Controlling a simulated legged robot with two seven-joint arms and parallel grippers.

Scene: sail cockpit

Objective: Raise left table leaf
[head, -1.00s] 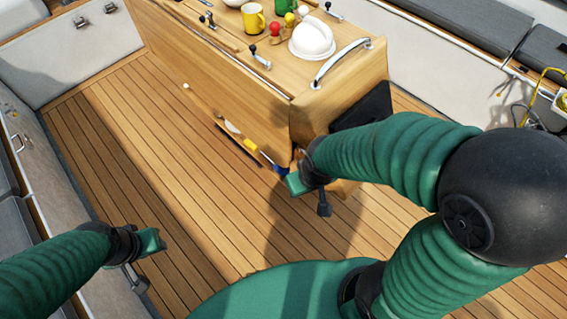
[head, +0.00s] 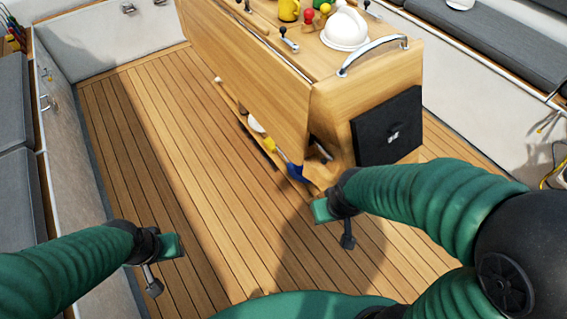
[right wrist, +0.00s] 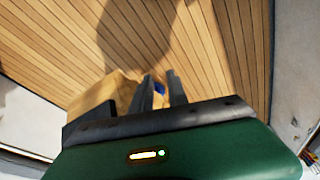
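The left table leaf (head: 245,85) is a wooden panel hanging down along the left side of the cockpit table (head: 340,95). Its near lower corner is beside a blue-ended item (head: 292,170). My right gripper (head: 347,243) is low over the deck, in front of the table's near end and apart from the leaf. In the right wrist view its two dark fingers (right wrist: 162,88) stand apart with nothing held between them. My left gripper (head: 153,287) is over the deck at lower left, well away from the leaf. Its finger gap does not show.
A white helmet-shaped item (head: 344,30), a yellow mug (head: 289,10) and small coloured items stand on the tabletop. A chrome handrail (head: 372,55) crosses its near end. Tools sit on a low shelf below the leaf. Benches line both sides; the teak deck (head: 160,130) left of the table is clear.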

